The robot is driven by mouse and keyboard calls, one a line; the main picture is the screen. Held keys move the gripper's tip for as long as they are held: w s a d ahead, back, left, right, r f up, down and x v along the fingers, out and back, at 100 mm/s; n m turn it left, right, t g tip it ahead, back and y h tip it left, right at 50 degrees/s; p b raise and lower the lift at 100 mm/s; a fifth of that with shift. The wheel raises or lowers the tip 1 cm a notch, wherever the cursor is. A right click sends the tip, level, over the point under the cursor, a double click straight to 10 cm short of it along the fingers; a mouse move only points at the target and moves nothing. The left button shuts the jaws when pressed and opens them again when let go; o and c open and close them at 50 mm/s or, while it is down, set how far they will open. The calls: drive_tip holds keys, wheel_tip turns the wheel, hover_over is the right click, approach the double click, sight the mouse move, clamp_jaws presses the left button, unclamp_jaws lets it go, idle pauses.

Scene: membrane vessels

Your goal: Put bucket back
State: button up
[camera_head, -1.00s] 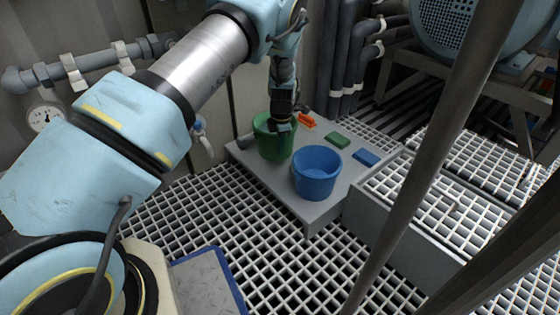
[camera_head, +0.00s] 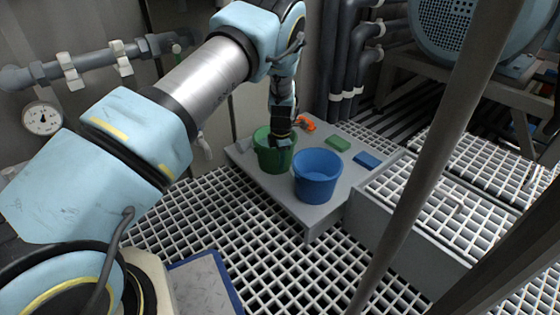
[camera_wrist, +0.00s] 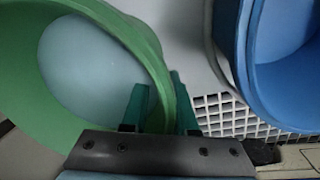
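A green bucket (camera_head: 273,158) is upright at the left part of a low grey platform (camera_head: 312,216). A blue bucket (camera_head: 316,180) stands to its right and nearer. My gripper (camera_head: 283,145) is at the green bucket's near right rim. In the wrist view my gripper (camera_wrist: 162,105) has one teal finger inside the green bucket (camera_wrist: 150,45) and one outside, with the wall pinched between them. The blue bucket (camera_wrist: 243,50) shows close beside the outer finger. The underside of the green bucket is hidden, so its contact with the platform is unclear.
An orange object (camera_head: 305,124), a green block (camera_head: 338,144) and a blue block (camera_head: 367,160) lie behind the buckets. A raised grating step (camera_head: 430,200) stands to the right. A slanted pole (camera_head: 430,150) crosses the foreground. A wall pipe with a gauge (camera_head: 42,118) is at left.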

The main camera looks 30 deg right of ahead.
drive_tip(key=shift+o, duration=0.6)
drive_tip(key=shift+r, duration=0.1)
wheel_tip(320, 180, up, 12)
drive_tip(key=s+p, duration=0.1)
drive_tip(key=p, duration=0.4)
drive_tip(key=shift+a+p, duration=0.15)
drive_tip(key=shift+p, duration=0.25)
